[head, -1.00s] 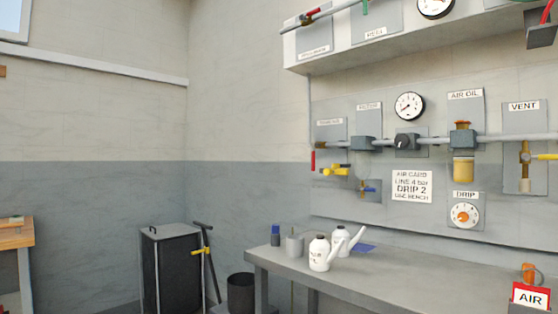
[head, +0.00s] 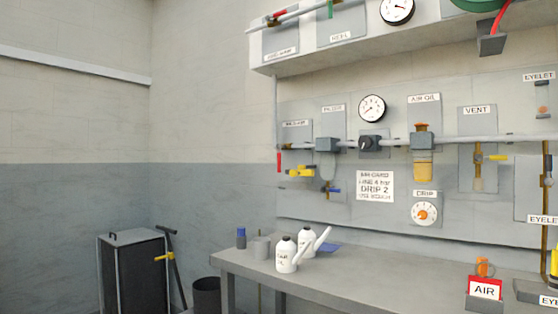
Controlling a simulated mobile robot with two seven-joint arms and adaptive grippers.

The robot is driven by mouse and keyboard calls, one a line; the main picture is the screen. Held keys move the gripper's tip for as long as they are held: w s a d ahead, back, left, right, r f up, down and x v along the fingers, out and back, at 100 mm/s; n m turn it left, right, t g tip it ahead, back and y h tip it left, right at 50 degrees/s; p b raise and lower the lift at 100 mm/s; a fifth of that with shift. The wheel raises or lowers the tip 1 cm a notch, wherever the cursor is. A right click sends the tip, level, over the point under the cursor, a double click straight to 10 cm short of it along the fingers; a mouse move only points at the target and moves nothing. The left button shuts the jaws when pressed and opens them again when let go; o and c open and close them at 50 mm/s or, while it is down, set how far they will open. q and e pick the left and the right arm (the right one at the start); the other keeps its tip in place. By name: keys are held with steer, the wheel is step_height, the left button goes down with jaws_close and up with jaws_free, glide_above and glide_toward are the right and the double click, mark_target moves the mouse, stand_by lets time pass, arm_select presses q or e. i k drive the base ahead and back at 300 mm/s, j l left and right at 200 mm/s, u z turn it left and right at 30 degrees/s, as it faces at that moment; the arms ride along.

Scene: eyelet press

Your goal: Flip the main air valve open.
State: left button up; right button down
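A grey wall panel holds a horizontal air pipe (head: 460,140) with several fittings. At the pipe's left end is a plate with a small label (head: 297,123), which seems to read main air but is blurred. A red handle (head: 279,161) hangs straight down there, across the pipe's line. A yellow fitting (head: 301,172) sits just below the plate. The vent valve (head: 478,157) has a yellow handle pointing right, across its vertical brass pipe. Neither of my grippers is in view.
A grey bench (head: 330,282) runs below the panel, with two white oil cans (head: 287,255) and a red AIR sign (head: 485,288). A shelf (head: 350,47) juts out above, carrying another pipe with a red handle (head: 275,18). A dark bin (head: 140,275) stands left.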

mark_target(278, 145)
steer(key=i+j+z, duration=0.25)
steer(key=j, duration=0.2)
steer(key=i+j+z, duration=0.25)
steer(key=j, duration=0.25)
steer(key=i+j+z, duration=0.25)
steer(key=j, duration=0.3)
steer(key=i+j+z, duration=0.15)
steer(key=j+z, duration=0.15)
steer(key=j, duration=0.3)
steer(key=i+j+z, duration=0.1)
steer(key=j+z, duration=0.15)
steer(key=j, duration=0.35)
steer(key=j+z, duration=0.25)
steer(key=j, duration=0.35)
